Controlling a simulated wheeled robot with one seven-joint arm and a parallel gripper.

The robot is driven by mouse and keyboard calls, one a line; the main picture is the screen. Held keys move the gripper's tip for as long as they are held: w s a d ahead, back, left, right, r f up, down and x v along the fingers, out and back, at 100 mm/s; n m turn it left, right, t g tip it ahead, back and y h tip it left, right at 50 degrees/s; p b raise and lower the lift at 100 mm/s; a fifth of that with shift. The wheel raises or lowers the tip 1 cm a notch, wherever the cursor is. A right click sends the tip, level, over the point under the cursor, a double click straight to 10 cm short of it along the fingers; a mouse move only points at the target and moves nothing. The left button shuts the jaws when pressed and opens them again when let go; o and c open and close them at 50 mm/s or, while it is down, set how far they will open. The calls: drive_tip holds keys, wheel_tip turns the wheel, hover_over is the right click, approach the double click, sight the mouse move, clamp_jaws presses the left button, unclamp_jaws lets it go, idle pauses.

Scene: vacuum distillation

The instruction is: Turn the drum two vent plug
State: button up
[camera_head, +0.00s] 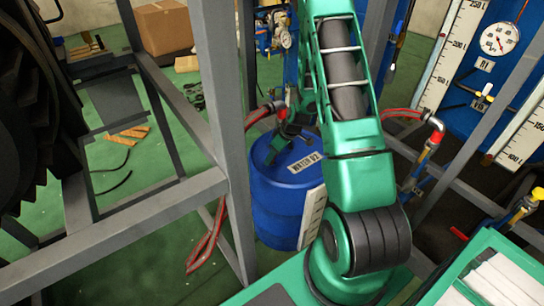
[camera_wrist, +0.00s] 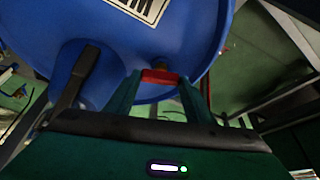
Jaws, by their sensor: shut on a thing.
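The blue drum (camera_head: 283,208) stands on the green floor behind the grey frame, with a label reading about "WATER 02" (camera_head: 304,163) on its top. In the wrist view the drum top (camera_wrist: 120,50) fills the upper middle, with part of the label at its upper edge. A small red plug (camera_wrist: 160,77) sits near the drum's rim. My gripper (camera_wrist: 160,82) has its two green fingers on either side of the red plug and is shut on it. In the head view my gripper is small over the drum's top and the plug is hidden.
Grey frame posts (camera_head: 220,110) stand left of the drum. A red hose (camera_head: 205,240) hangs beside them. Blue panels with a pressure gauge (camera_head: 499,38) and white scales are on the right. A cardboard box (camera_head: 163,27) stands at the back.

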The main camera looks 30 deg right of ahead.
drive_tip(key=shift+w+d+r+n, duration=0.1)
drive_tip(key=shift+w+d+n, duration=0.1)
drive_tip(key=shift+n, duration=0.4)
drive_tip(key=shift+y, duration=0.3)
drive_tip(key=o, duration=1)
drive_tip(key=shift+c, duration=0.2)
drive_tip(key=shift+o, duration=0.5)
drive_tip(key=shift+s+a, duration=0.1)
drive_tip(key=v, duration=1)
drive_tip(key=shift+r, duration=0.3)
drive_tip(key=shift+r, duration=0.1)
